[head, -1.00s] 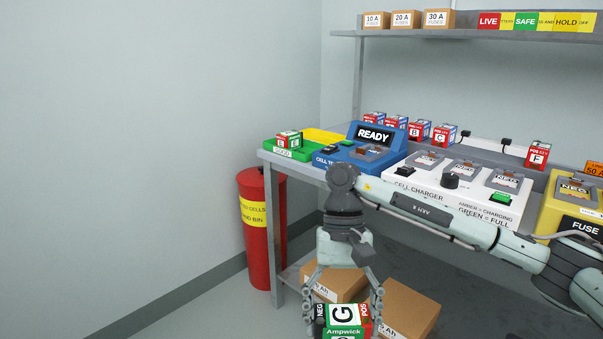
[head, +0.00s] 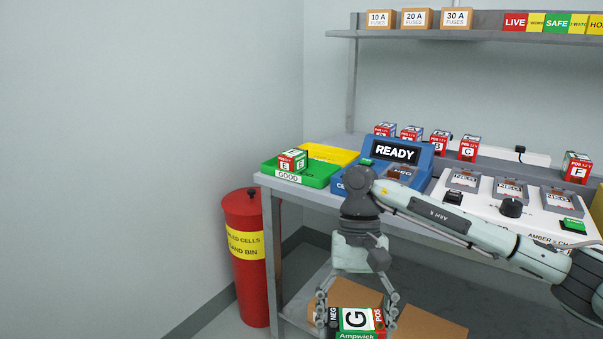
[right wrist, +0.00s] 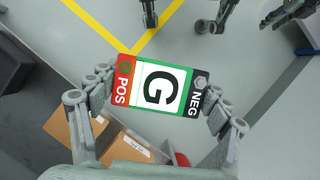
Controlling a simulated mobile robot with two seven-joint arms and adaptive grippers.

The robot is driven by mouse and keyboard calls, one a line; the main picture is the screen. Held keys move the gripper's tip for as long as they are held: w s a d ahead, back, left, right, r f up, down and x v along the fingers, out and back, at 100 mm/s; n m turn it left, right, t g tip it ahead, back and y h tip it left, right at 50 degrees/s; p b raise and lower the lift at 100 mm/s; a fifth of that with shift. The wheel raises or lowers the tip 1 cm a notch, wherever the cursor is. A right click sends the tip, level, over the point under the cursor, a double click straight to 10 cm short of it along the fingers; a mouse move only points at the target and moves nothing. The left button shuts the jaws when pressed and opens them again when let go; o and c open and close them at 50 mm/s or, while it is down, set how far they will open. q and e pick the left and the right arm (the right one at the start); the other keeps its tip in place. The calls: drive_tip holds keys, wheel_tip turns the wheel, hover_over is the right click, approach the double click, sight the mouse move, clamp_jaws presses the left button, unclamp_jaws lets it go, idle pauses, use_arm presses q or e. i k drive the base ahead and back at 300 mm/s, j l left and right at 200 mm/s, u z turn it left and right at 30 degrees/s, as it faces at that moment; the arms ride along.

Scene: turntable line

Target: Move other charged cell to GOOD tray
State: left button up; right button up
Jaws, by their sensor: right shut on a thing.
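My right gripper (head: 357,312) is shut on cell G (head: 355,319), a green and white block with a red POS end and a black NEG end. It holds the cell low, in front of the bench and below the bench top. Cell G also shows between the fingers in the right wrist view (right wrist: 160,88). The green GOOD tray (head: 318,177) is on the bench's left end, with cell E (head: 292,161) standing on it. My left gripper shows at the top edge of the right wrist view, too partly to judge its jaws; it is not in the head view.
The blue cell tester (head: 424,158) reads READY, right of the tray. A yellow tray (head: 335,153) lies behind the green one. The white charger (head: 480,207) is further right. A red sand bin (head: 243,280) stands left of the bench. Cartons sit on the lower shelf.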

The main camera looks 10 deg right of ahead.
sight(317, 177)
drive_tip(key=i+j+z, duration=0.25)
drive_tip(key=i+j, duration=0.15)
drive_tip(key=j, duration=0.2)
drive_tip(key=i+j+z, duration=0.15)
drive_tip(key=j, duration=0.2)
drive_tip(key=i+j+z, duration=0.15)
drive_tip(key=i+j, duration=0.1)
drive_tip(key=j, duration=0.1)
